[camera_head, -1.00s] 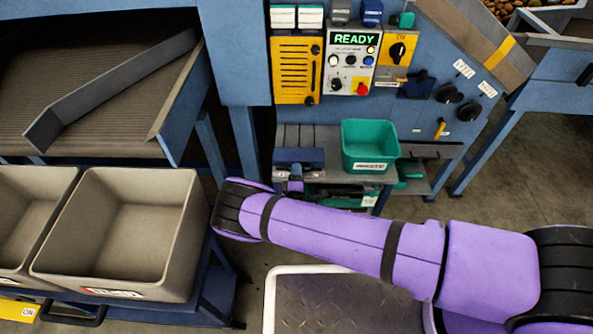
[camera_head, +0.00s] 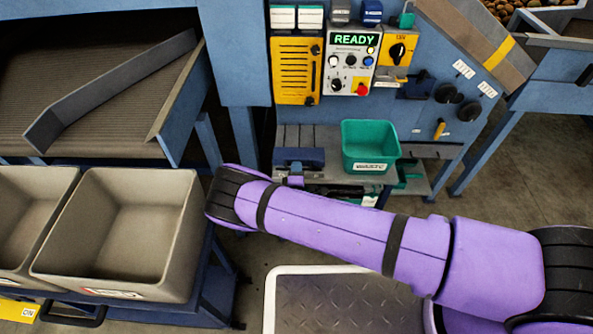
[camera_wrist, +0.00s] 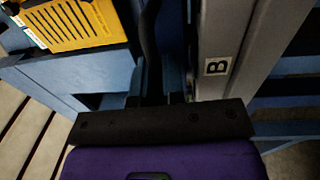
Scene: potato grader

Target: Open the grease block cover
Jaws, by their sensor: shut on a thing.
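My gripper (camera_wrist: 157,100) points away from the wrist camera, its two dark fingers close together past the black bar of its palm. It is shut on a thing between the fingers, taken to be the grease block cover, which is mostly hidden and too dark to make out. In the head view my purple arm reaches left and bends back towards the shelf, and its forearm hides the gripper. A dark blue box (camera_head: 300,158) sits on the grey shelf behind the arm. I cannot tell whether the cover is raised.
A green bin (camera_head: 370,142) stands on the shelf. Above are a yellow slotted panel (camera_head: 297,70) and a control box (camera_head: 350,62) reading READY. Grey crates (camera_head: 115,285) stand at left. The wrist view shows a grey post (camera_wrist: 218,85) marked B close to the right of the gripper.

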